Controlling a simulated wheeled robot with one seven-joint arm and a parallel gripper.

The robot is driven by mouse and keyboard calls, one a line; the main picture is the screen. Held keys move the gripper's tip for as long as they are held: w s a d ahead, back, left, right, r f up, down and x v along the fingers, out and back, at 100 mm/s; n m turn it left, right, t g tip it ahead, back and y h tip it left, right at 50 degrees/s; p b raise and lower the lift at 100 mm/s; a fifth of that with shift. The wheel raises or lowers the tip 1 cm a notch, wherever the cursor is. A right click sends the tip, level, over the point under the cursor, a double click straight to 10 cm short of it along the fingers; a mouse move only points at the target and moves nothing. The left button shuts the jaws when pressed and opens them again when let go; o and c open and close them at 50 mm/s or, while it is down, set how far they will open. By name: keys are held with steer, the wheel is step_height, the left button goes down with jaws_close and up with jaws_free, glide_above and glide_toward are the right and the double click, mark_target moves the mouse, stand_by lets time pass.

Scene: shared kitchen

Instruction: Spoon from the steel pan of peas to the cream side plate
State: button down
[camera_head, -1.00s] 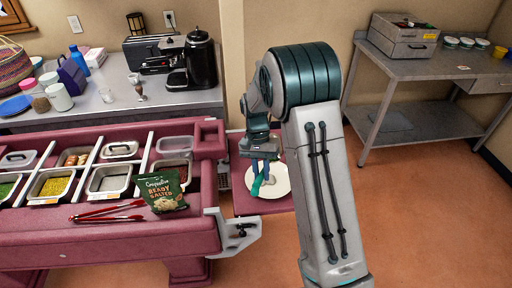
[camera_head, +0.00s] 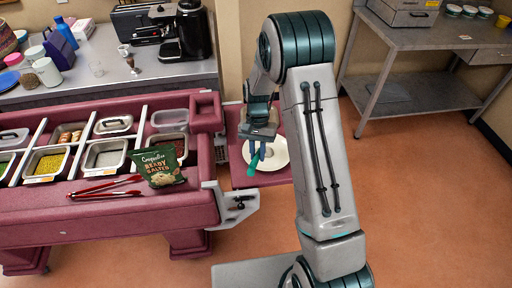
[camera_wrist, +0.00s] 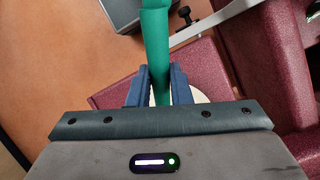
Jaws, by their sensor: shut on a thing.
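My gripper (camera_head: 260,143) is shut on the teal spoon (camera_head: 254,163), over the left part of the cream side plate (camera_head: 281,156). In the wrist view the teal handle (camera_wrist: 156,40) runs up between my blue fingers (camera_wrist: 160,85). The spoon's bowl and any load in it cannot be made out. A sliver of the plate (camera_wrist: 201,96) shows behind the fingers. Whether the spoon touches the plate is unclear. A steel pan with green contents (camera_head: 5,163), likely the peas, is cut off at the left edge.
The plate lies on a maroon side shelf (camera_head: 262,179) beside the maroon serving counter (camera_head: 120,220). Red tongs (camera_head: 104,190) and a green crisp packet (camera_head: 157,165) lie on the counter. A steel table (camera_head: 440,40) stands at the back right. The floor at right is clear.

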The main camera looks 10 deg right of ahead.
steer(key=shift+s+d+t+y, duration=0.25)
steer(key=shift+d+t+y, duration=0.25)
steer(key=shift+y, duration=0.3)
step_height(320, 180, up, 3)
steer(key=t+y, duration=0.1)
steer(key=y, duration=0.1)
steer(key=shift+s+m+y, duration=0.1)
steer(key=shift+m+y, duration=0.2)
steer(key=shift+m, duration=0.1)
steer(key=shift+a+r+g+h, duration=0.15)
steer(key=shift+g+h, duration=0.15)
steer(key=shift+h, duration=0.3)
steer(key=r+h, duration=0.1)
steer(key=g+h, duration=0.1)
steer(key=r+n+h, duration=0.1)
steer(key=shift+w+a+r+g+h, duration=0.3)
steer(key=shift+w+a, duration=0.05)
steer(key=shift+a, duration=0.05)
steer(key=shift+r+h, duration=0.2)
steer(key=shift+h, duration=0.1)
stand_by(1.3)
